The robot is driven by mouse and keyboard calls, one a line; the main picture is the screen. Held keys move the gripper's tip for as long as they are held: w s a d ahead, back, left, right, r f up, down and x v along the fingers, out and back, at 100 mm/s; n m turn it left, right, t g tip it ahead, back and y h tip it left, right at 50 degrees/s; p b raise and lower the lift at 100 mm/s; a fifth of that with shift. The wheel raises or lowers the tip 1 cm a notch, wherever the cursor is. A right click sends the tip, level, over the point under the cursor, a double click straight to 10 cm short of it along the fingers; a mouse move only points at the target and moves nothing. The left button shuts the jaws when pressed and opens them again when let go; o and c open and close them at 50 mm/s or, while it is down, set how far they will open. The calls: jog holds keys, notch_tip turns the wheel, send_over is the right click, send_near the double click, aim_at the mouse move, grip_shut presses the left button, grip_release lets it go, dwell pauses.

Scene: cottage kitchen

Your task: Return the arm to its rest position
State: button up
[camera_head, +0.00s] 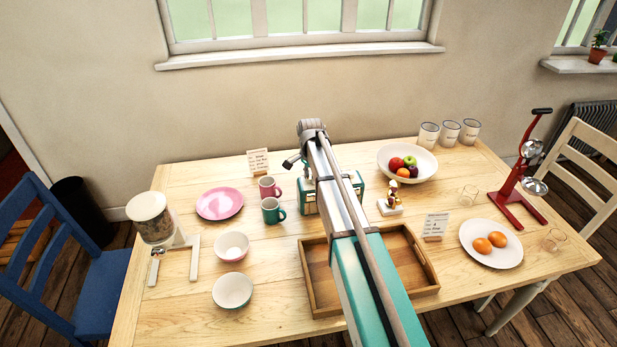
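My arm (340,205), grey at the far end and teal nearer me, stretches from the bottom edge up over the middle of the table. Its far end bends at a grey joint (312,127) near the table's back edge. Just left of and below that joint, a small dark end part, seemingly my gripper (291,162), sticks out. Its fingers are too small and too hidden to tell open from shut, and I see nothing held there. A teal toaster-like appliance (308,197) stands behind the arm, partly hidden by it.
A wooden tray (306,268) lies under the arm. Left are two mugs (272,211), bowls (232,290), a pink plate (220,203) and a cereal dispenser (150,218).

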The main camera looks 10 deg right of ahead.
jog(key=o, duration=0.4)
jog(key=shift+d, duration=0.15)
jog(key=shift+o, duration=0.3)
